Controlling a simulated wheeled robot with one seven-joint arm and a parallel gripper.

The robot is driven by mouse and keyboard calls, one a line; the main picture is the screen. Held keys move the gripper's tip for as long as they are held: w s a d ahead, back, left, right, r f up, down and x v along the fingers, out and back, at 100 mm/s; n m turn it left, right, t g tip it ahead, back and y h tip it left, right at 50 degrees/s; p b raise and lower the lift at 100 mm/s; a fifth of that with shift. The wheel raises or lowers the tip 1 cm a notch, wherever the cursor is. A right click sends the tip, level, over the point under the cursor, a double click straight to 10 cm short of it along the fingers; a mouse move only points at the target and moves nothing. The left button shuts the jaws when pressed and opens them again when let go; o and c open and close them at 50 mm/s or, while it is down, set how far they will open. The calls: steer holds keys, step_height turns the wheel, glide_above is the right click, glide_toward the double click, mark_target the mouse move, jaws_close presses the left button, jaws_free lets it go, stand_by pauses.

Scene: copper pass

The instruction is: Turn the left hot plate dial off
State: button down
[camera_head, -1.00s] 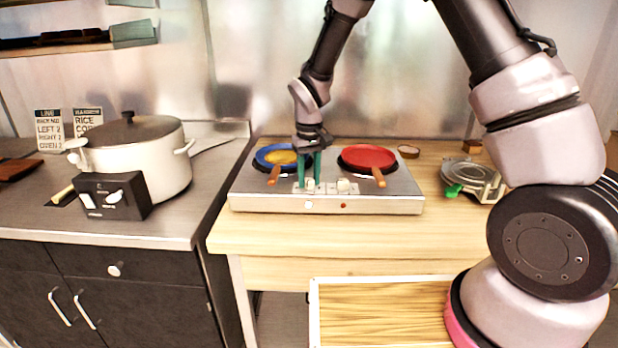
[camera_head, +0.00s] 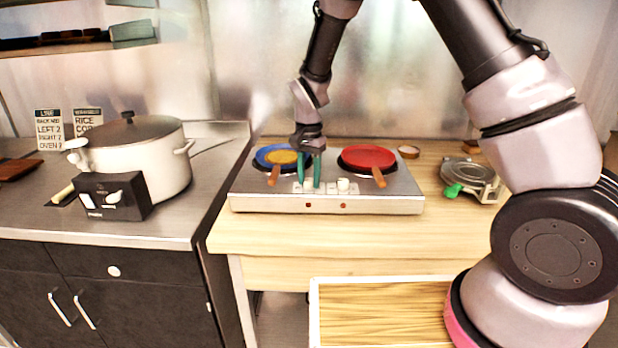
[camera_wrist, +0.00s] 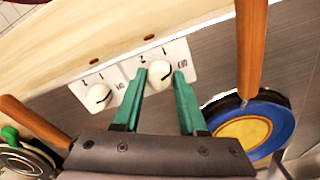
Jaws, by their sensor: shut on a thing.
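The two-burner hot plate (camera_head: 375,205) stands on the wooden counter. Its left dial (camera_wrist: 160,79) is a white knob on a white plate, on the right in the wrist view beside the blue pan. My gripper (camera_head: 311,181) reaches down from above, and its two green fingers are shut on this dial, one on each side. The right dial (camera_head: 343,184) is free; it also shows in the wrist view (camera_wrist: 98,97). The left indicator lamp (camera_head: 308,205) and the right one (camera_head: 343,206) both look dull red.
A blue pan (camera_head: 264,153) with yellow inside and a red pan (camera_head: 368,157) sit on the burners, their handles pointing forward near the dials. A waffle-iron-like appliance (camera_head: 470,175) stands to the right. A large pot (camera_head: 150,150) stands on the left counter.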

mark_target(309, 179)
steer(key=shift+m, duration=1.7)
steer(key=shift+c, duration=2.3)
jaws_free()
step_height(309, 179, up, 11)
steer(key=shift+f, duration=0.1)
